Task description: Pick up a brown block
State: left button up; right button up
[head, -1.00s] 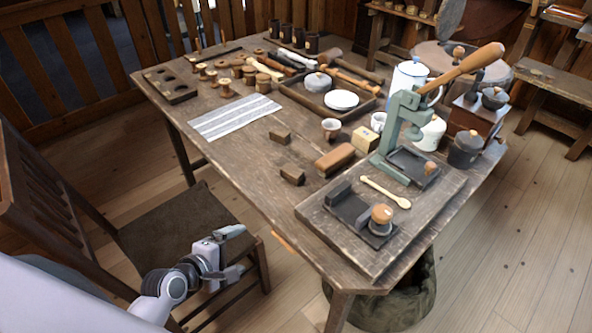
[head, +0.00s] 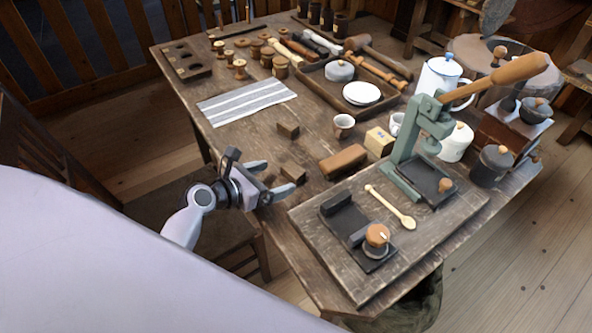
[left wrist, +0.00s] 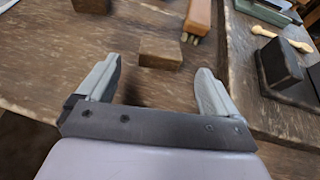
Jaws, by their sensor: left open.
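Two small brown blocks rest on the wooden table. The farther block (head: 288,130) sits below the striped cloth. The nearer block (head: 292,172) lies just beyond my left gripper (head: 276,180) in the head view. In the left wrist view the nearer block (left wrist: 160,53) stands ahead of the fingers, between their lines and apart from them. The farther block (left wrist: 91,5) is cut by the top edge there. My left gripper (left wrist: 155,85) is open and empty at the table's front edge. My right gripper is not in view.
A larger reddish-brown block (head: 343,161), with bristles showing in the wrist view, lies right of the nearer block. A raised board (head: 300,222) with a green lever press (head: 405,165) stands at the right. A striped cloth (head: 246,102) lies behind. A chair (head: 50,150) stands at left.

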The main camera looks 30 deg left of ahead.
aim_at(288, 173)
pick_arm(q)
jog(key=shift+b+x, duration=0.35)
jog(key=shift+x, duration=2.25)
jog(key=shift+r, duration=0.1)
jog(key=c, duration=1.1)
